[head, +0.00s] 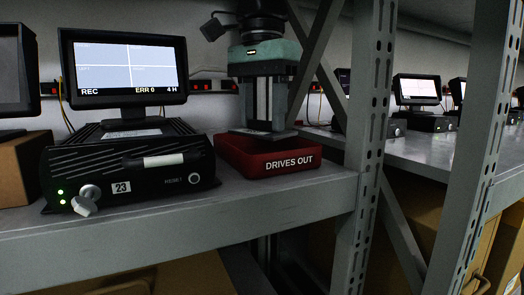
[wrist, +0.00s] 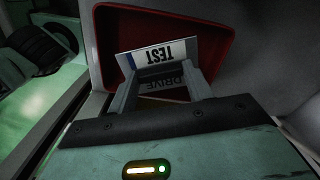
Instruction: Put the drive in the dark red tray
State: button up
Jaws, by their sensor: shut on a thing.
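The dark red tray (head: 231,160), marked "DRIVES OUT", stands on the shelf to the right of the black recorder. Its red rim also shows in the wrist view (wrist: 105,45). My gripper (head: 263,128) points down over the tray. It is shut on the drive (head: 262,132), a flat thin piece with a white label. In the wrist view the drive (wrist: 158,55) shows its label reading "TEST" and "DRIVE" between the fingers (wrist: 163,88). The drive is over the tray's inside. I cannot tell whether it touches the tray's floor.
The black recorder (head: 130,165), numbered 23, has a key in its front and a monitor (head: 125,68) on top reading "REC" and "ERR 0". A grey rack upright (head: 365,120) and a diagonal brace stand just right of the tray. Cardboard boxes (head: 22,168) sit at the left and below.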

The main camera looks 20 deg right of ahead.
aim_at(262, 130)
notch_tip(262, 130, down, 4)
jog(key=b, duration=0.3)
jog(key=shift+r, duration=0.2)
jog(key=o, duration=1)
notch_tip(262, 130, up, 8)
jog(key=p, duration=0.6)
jog(key=shift+f+p, duration=0.2)
jog(key=shift+p, duration=0.15)
